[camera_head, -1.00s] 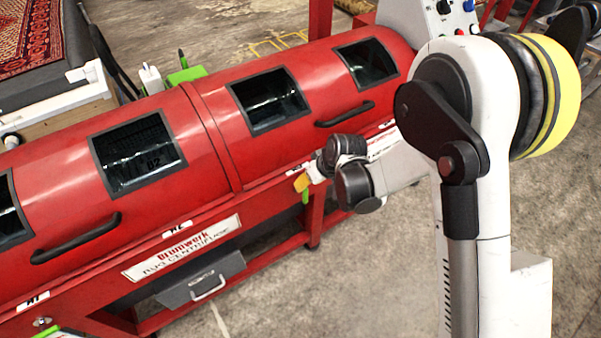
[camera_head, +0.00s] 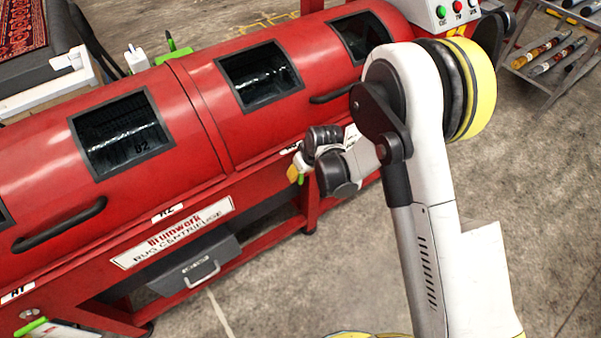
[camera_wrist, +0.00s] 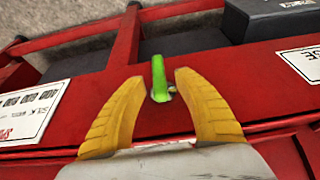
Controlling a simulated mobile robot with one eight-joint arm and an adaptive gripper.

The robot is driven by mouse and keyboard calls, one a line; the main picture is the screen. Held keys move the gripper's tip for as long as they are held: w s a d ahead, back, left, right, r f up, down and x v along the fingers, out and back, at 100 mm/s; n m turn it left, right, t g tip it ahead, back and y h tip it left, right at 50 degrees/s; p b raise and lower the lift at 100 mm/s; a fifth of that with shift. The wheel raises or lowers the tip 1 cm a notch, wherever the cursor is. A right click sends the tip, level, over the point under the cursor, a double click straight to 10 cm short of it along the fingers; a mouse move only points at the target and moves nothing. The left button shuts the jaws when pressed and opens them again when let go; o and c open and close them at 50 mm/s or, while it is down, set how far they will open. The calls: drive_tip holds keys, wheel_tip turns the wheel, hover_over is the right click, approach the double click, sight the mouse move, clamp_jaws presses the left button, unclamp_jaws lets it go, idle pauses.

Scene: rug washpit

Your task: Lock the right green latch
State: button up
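The right green latch (camera_wrist: 159,80) is a short bright green handle on the front red rail of the centrifuge. In the wrist view it points away from my gripper, with a small metal piece at its near end. My gripper (camera_wrist: 158,85) has two yellow fingers spread apart, one on each side of the latch, with gaps to both. In the head view my gripper (camera_head: 294,172) is at the front rail, and a bit of green shows beside its yellow tip. Most of the latch is hidden there.
The red centrifuge drum (camera_head: 200,110) has dark windows and black handles. Another green latch (camera_head: 30,327) is at the lower left. A grey drawer box (camera_head: 195,270) sits under the white sign (camera_head: 172,232). Concrete floor is open at right; a rack (camera_head: 560,60) stands beyond.

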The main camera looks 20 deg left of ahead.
clamp_jaws()
drive_tip(key=shift+w+d+m+g+y, duration=0.15)
drive_tip(key=shift+m+g+y, duration=0.05)
drive_tip(key=shift+g+y, duration=0.3)
drive_tip(key=shift+w+d+m+g+y, duration=0.1)
drive_tip(key=shift+w+m+g+y, duration=0.1)
drive_tip(key=shift+g+y, duration=0.3)
drive_tip(key=g+y, duration=0.2)
drive_tip(key=m+g+y, duration=0.1)
drive_tip(key=y, duration=0.1)
drive_tip(key=f+g+y, duration=0.1)
drive_tip(key=g, duration=0.1)
drive_tip(key=shift+w+d+m+g+y, duration=0.3)
drive_tip(key=shift+w+d+m+y, duration=0.05)
drive_tip(key=shift+m+y, duration=0.05)
